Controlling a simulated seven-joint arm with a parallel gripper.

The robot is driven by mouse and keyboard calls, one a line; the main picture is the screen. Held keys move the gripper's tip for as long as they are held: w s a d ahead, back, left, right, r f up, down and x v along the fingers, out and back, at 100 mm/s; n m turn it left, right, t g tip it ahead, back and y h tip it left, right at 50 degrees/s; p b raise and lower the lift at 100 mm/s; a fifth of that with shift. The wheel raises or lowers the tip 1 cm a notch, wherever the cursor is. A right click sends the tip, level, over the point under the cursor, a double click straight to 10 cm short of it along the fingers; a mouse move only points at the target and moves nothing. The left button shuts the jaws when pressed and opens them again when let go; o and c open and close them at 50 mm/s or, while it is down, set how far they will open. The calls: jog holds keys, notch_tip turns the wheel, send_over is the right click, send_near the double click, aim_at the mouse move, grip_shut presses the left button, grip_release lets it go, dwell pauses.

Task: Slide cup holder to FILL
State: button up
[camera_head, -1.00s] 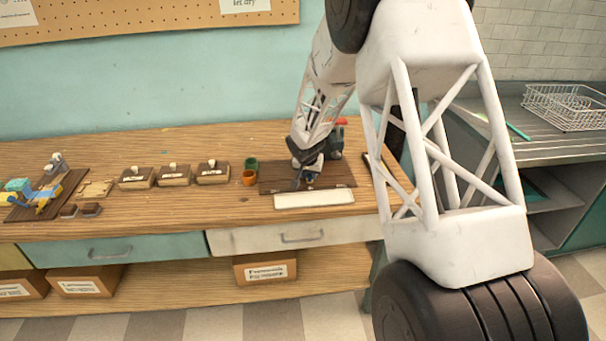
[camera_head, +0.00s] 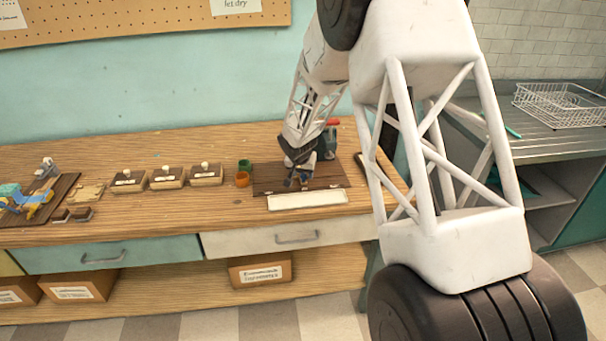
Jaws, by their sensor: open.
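My gripper (camera_head: 298,182) is at the end of my arm, low over a dark brown board (camera_head: 335,176) on the right part of the wooden bench. It is open. A red and grey-green device (camera_head: 331,132) stands at the back of this board, partly behind my gripper. A white strip (camera_head: 307,200) lies along the board's front edge; no lettering is readable on it. I cannot make out the cup holder, which may be hidden by the gripper. A green cup (camera_head: 245,164) and an orange cup (camera_head: 242,180) stand just left of the board.
Several brown boxes with white knobs (camera_head: 167,178) stand in a row to the left. A board with blue and yellow parts (camera_head: 38,203) is at the far left. A wire rack (camera_head: 560,104) sits on the right counter. The bench front between is mostly clear.

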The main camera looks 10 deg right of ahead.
jog(key=v, duration=0.6)
jog(key=shift+r, duration=0.25)
jog(key=shift+s, duration=0.1)
jog(key=s+d+r+n, duration=0.1)
jog(key=s+d+r, duration=0.1)
jog(key=s+r, duration=0.9)
jog(key=s+d+r+n, duration=0.15)
jog(key=s+r, duration=0.45)
jog(key=s, duration=0.9)
jog(key=s+d+r+n+g+y, duration=0.1)
jog(key=s+r+n, duration=0.1)
jog(key=s, duration=2.5)
jog(key=shift+g+y, duration=0.3)
